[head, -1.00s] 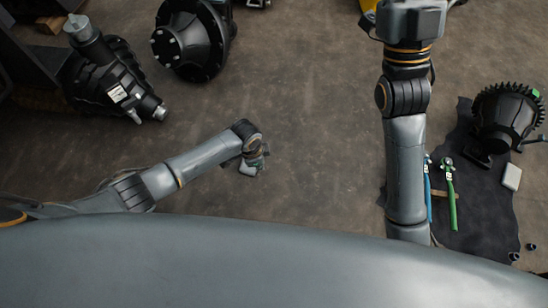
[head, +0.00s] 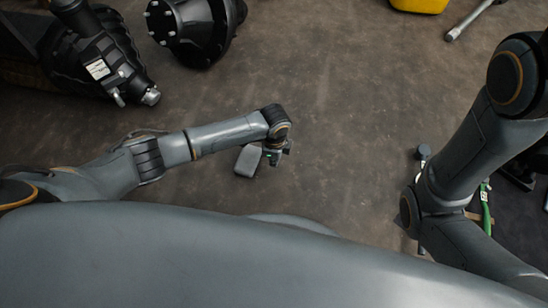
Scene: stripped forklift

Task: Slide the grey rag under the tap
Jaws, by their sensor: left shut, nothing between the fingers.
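My left gripper (head: 275,157) hangs over the bare floor left of centre, at the end of my left arm. It is small and dark in this view, and it is shut with nothing between its fingers. A smooth grey rounded block (head: 248,161) shows right beside it; I cannot tell whether it belongs to my wrist. I see no thing that I can make out as the grey rag, and no tap. My right arm crosses the right side, and its gripper is outside the picture.
A dark geared unit (head: 95,65) and a black flanged housing (head: 190,28) stand at the upper left. A yellow object (head: 419,4) and a metal bar (head: 474,20) are at the top. A green-handled tool (head: 486,205) lies partly behind my right arm. The middle floor is clear.

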